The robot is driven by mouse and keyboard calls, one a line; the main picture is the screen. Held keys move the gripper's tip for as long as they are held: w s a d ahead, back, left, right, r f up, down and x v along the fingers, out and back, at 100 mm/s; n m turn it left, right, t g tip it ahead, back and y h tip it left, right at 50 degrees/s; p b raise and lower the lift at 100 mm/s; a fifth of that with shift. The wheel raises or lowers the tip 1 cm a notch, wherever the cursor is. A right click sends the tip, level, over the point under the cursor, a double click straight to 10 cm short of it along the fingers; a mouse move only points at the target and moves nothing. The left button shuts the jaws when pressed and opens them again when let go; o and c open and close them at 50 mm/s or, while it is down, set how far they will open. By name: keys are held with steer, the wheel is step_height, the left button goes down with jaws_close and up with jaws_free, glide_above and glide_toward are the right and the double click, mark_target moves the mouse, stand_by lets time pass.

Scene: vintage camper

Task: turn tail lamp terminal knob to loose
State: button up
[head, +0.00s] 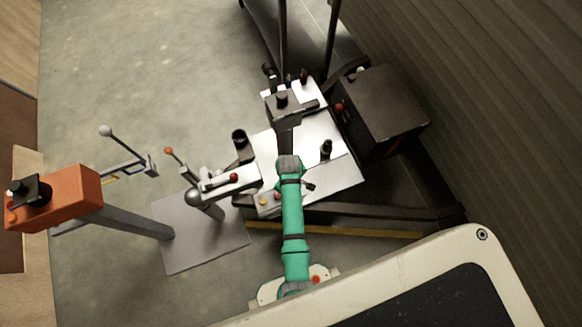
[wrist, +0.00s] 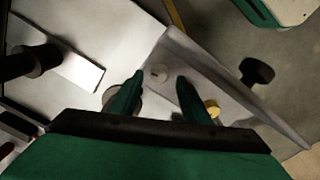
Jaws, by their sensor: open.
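In the wrist view my gripper (wrist: 160,82) is open, with its two dark green fingers apart over a light metal panel (wrist: 205,82). A brass knob (wrist: 212,107) is right of the right finger, and a black knob (wrist: 257,72) is farther right. A round part behind the left finger is mostly hidden. No label is readable, so I cannot tell which is the tail lamp terminal knob. In the head view my gripper is not clear.
In the head view a light metal worktop (head: 340,165) carries several black and red controls. A dark box (head: 380,110) stands at its right. An orange box (head: 55,197) on a post and a lever (head: 130,150) stand left. Open floor (head: 150,50) lies at the upper left.

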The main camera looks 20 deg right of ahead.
step_height(320, 180, up, 8)
steer(key=shift+s, duration=0.15)
steer(key=shift+a+f, duration=0.1)
steer(key=f+m, duration=0.3)
steer(key=m, duration=0.1)
steer(key=f+m, duration=0.3)
steer(key=m, duration=0.2)
steer(key=f+m, duration=0.4)
steer(key=shift+w+f, duration=0.1)
steer(key=shift+w, duration=0.2)
stand_by(0.6)
steer(key=c, duration=1.1)
